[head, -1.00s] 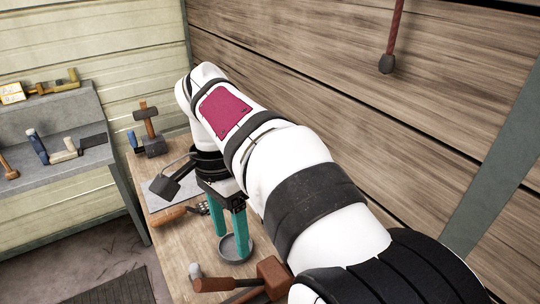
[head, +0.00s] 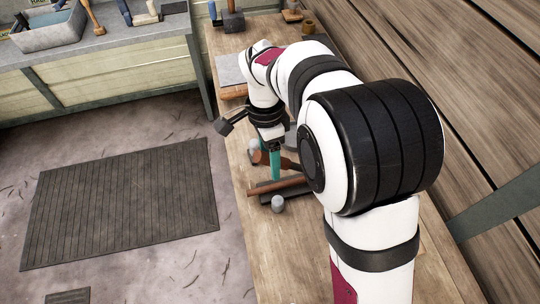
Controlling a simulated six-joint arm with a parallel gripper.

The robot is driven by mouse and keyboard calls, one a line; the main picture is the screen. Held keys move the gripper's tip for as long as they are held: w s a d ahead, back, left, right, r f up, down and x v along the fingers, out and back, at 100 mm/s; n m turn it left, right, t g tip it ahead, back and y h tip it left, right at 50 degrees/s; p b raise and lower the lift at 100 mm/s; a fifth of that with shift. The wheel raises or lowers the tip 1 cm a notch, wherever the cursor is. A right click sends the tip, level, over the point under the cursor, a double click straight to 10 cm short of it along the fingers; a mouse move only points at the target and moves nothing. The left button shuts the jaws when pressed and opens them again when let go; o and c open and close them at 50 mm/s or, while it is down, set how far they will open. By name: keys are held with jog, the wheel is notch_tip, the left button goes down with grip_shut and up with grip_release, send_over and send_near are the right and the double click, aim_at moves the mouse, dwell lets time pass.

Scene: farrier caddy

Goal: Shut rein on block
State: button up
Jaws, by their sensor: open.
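My gripper (head: 275,162) points down over the wooden bench (head: 270,240), with a teal finger showing; the other finger is mostly hidden. It is open, close above or beside a cluster of tools. In the cluster are a brown wooden handle (head: 272,188), a dark block-like piece (head: 295,193) under it, and a grey rounded head (head: 278,203) in front. A reddish-brown piece (head: 290,164) lies just behind the finger. I cannot tell which part is the rein, or whether the finger touches anything. My arm hides the right side of the cluster.
A grey plate (head: 230,68) and an orange-brown handle (head: 234,92) lie farther back on the bench. A hammer (head: 233,16) stands at the back. A side counter with a grey tub (head: 48,30) is at the upper left. A dark mat (head: 125,200) covers the floor. The near bench is clear.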

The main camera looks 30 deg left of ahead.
jog(key=shift+c, duration=0.2)
grip_shut()
dwell(1.3)
